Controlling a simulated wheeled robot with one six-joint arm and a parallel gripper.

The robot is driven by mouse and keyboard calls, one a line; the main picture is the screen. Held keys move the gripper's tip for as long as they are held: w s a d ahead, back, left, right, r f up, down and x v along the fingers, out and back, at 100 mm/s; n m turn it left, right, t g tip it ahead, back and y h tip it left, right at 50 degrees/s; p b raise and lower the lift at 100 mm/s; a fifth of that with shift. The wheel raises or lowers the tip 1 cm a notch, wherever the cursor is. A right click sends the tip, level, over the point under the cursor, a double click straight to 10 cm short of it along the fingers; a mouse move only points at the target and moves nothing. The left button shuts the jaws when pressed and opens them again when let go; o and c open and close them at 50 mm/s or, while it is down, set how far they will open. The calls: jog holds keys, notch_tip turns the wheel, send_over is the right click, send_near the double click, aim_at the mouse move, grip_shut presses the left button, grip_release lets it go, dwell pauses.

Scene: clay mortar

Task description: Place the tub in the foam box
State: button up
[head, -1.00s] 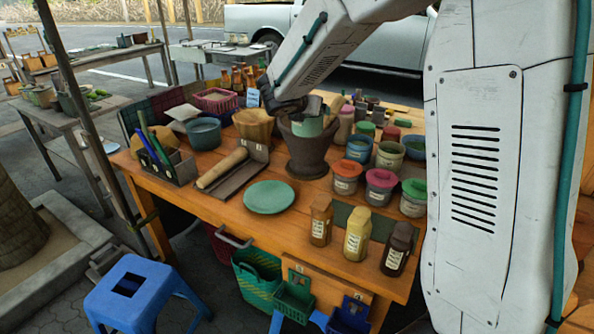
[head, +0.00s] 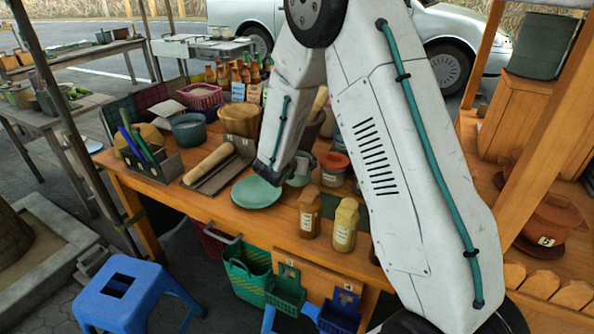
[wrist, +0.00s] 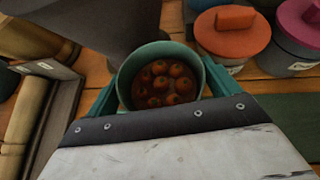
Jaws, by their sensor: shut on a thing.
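The tub (wrist: 158,53) is a small round teal-green container with several red, tomato-like things in it. My gripper (wrist: 160,88) is shut on it, with a teal finger on each side in the wrist view. In the head view my gripper (head: 283,179) is over the table just right of the green plate, partly hidden by my own arm. A bit of the tub (head: 300,180) shows beside it. I cannot make out a foam box in either view.
The green plate (head: 257,192) lies close to my gripper. A lidded red-topped jar (head: 334,168) and two bottles, brown (head: 310,213) and yellow (head: 345,226), stand nearby. A rolling pin (head: 209,163) lies left. The dark mortar (wrist: 95,22) is beside the tub.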

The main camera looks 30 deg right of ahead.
notch_tip(320, 180, down, 3)
jog(key=shift+f, duration=0.1)
jog(key=o, duration=1.1)
jog(key=shift+c, duration=0.2)
